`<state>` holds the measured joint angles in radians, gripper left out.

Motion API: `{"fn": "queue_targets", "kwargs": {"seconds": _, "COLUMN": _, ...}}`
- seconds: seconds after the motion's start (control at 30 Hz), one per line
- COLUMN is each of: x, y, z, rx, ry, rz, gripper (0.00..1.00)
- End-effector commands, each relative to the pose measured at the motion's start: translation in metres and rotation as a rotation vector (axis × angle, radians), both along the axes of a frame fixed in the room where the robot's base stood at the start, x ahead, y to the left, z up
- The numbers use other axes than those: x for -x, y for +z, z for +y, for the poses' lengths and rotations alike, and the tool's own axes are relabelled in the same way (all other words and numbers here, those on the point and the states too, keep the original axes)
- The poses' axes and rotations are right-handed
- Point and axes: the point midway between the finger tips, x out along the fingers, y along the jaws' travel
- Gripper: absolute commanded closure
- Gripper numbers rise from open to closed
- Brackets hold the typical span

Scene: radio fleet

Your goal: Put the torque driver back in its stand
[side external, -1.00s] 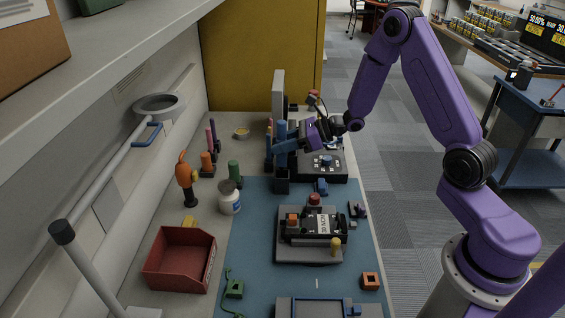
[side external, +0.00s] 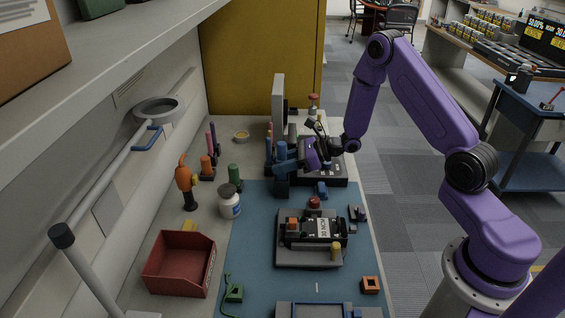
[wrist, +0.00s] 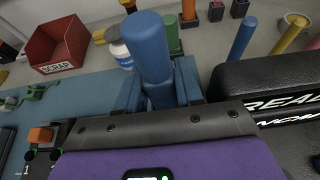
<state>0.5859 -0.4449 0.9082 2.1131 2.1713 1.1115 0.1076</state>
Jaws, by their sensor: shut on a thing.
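The torque driver (wrist: 148,50) has a thick blue cylindrical handle; in the side view its top (side external: 281,148) shows just above the fingers. My gripper (side external: 284,160) is shut around the handle, one finger on each side in the wrist view (wrist: 160,92). The driver looks about upright. The dark blue stand (side external: 282,186) is directly below the gripper on the bench, near the mat's far edge. The driver's lower end is hidden by the fingers and stand, so I cannot tell how deep it sits.
A black unit (side external: 322,174) lies close to the right of the gripper. Slim upright tools (side external: 268,152) stand just left. A white bottle (side external: 229,203), green-handled tool (side external: 235,175) and red bin (side external: 180,264) are further left. A grey fixture (side external: 309,255) occupies the mat.

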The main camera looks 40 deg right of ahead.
Motion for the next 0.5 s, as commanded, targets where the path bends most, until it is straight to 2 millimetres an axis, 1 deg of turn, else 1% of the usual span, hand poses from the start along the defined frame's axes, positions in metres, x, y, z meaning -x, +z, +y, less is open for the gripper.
{"fn": "queue_targets", "kwargs": {"seconds": 0.03, "x": -0.0002, "y": -0.001, "z": -0.0001, "rx": 0.0, "ry": 0.0, "rz": 0.0, "gripper": 0.61}}
{"fn": "queue_targets", "kwargs": {"seconds": 0.07, "x": -0.0002, "y": -0.0007, "z": 0.0, "rx": 0.0, "ry": 0.0, "rz": 0.0, "gripper": 0.53}}
{"fn": "queue_targets", "kwargs": {"seconds": 0.33, "x": -0.0001, "y": -0.0005, "z": 0.0001, "rx": 0.0, "ry": 0.0, "rz": 0.0, "gripper": 0.53}}
{"fn": "queue_targets", "kwargs": {"seconds": 0.47, "x": -0.0001, "y": 0.0037, "z": 0.0001, "rx": 0.001, "ry": 0.001, "rz": -0.002, "gripper": 0.53}}
{"fn": "queue_targets", "kwargs": {"seconds": 0.5, "x": 0.0028, "y": 0.0048, "z": -0.0038, "rx": 0.001, "ry": -0.002, "rz": -0.001, "gripper": 0.53}}
